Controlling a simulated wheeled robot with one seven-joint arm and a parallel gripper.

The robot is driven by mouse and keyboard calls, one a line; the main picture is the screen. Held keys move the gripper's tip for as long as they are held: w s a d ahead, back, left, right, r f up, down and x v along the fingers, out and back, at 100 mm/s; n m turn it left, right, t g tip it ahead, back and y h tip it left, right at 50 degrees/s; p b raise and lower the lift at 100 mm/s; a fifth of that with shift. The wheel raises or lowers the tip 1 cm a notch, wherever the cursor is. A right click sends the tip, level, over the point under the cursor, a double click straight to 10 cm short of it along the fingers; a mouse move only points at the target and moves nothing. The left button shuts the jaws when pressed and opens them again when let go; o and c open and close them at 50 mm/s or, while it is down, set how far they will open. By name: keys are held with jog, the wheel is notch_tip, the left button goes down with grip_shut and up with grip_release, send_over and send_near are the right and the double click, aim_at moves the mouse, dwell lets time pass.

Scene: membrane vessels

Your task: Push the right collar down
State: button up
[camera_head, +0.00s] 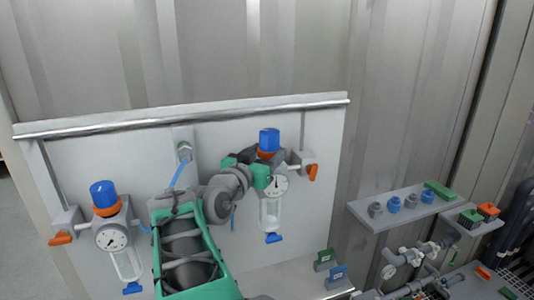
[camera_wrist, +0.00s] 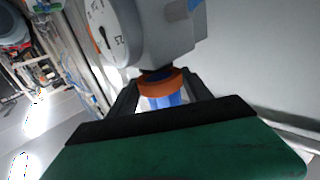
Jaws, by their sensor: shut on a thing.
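The right regulator on the wall panel has a blue knob (camera_head: 269,138), an orange collar (camera_head: 268,154) below it, and a round white gauge (camera_head: 275,185). My gripper (camera_head: 250,165) reaches it from the left, with green parts beside the collar. In the wrist view, the dark fingers stand on both sides of the orange collar (camera_wrist: 161,86) and are shut on it. The blue knob (camera_wrist: 164,101) shows between them. A thin dark strip shows between collar and grey body (camera_wrist: 165,35). The finger contact itself is partly hidden.
A left regulator with its own blue knob (camera_head: 103,193) and orange collar (camera_head: 108,209) stands on the same panel. Orange valve handles (camera_head: 312,173) sit at the sides. A shelf (camera_head: 385,216) with small blue and grey parts is at the right.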

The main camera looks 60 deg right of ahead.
grip_shut()
jog(key=f+b, duration=0.1)
jog(key=b, duration=0.2)
jog(key=shift+f, duration=0.4)
jog(key=shift+r, duration=0.1)
jog(key=o, duration=1.2)
grip_release()
jog(key=shift+c, duration=0.2)
jog(key=o, duration=0.5)
jog(key=shift+r, duration=0.1)
